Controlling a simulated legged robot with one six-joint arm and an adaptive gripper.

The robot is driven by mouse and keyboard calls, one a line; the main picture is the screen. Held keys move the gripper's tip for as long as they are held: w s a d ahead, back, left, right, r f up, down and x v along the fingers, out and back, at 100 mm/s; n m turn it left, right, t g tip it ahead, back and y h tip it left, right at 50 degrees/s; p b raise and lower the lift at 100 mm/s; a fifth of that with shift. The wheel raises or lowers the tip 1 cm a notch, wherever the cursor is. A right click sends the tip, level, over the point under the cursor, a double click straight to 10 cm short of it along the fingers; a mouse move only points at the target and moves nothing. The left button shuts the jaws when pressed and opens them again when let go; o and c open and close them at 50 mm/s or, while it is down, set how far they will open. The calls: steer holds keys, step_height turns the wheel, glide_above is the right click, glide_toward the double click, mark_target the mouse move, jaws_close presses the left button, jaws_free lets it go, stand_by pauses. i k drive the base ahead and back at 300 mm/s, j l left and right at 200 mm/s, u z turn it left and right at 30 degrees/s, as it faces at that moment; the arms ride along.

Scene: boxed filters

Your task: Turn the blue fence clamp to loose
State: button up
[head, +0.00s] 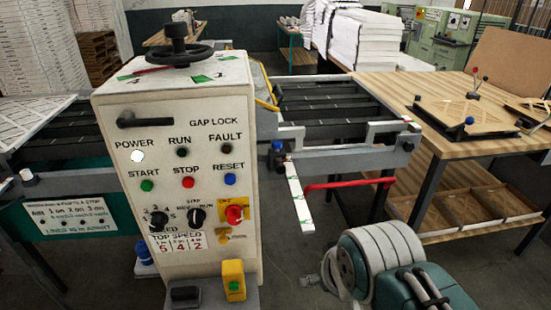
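A small blue clamp knob (278,147) sits on the rail end just right of the control cabinet, at the top of a white scale strip (299,196) with green marks. I take it to be the blue fence clamp; its loose or tight setting is too small to read. My arm fills the bottom right. A pale, finger-like shape (327,274) beside it, partly hidden by the arm, may be my gripper. It is below and right of the clamp and apart from it; whether it is open cannot be seen.
The white control cabinet (176,190) with buttons and a top handwheel (180,52) stands left of the clamp. A red bar (346,183) juts out beside the scale strip. A wooden table (405,88) with a jig stands right. Bare floor shows below the scale strip.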

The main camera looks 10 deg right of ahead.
mark_target(277, 145)
steer(key=i+l+z, duration=0.1)
steer(key=i+l, duration=0.8)
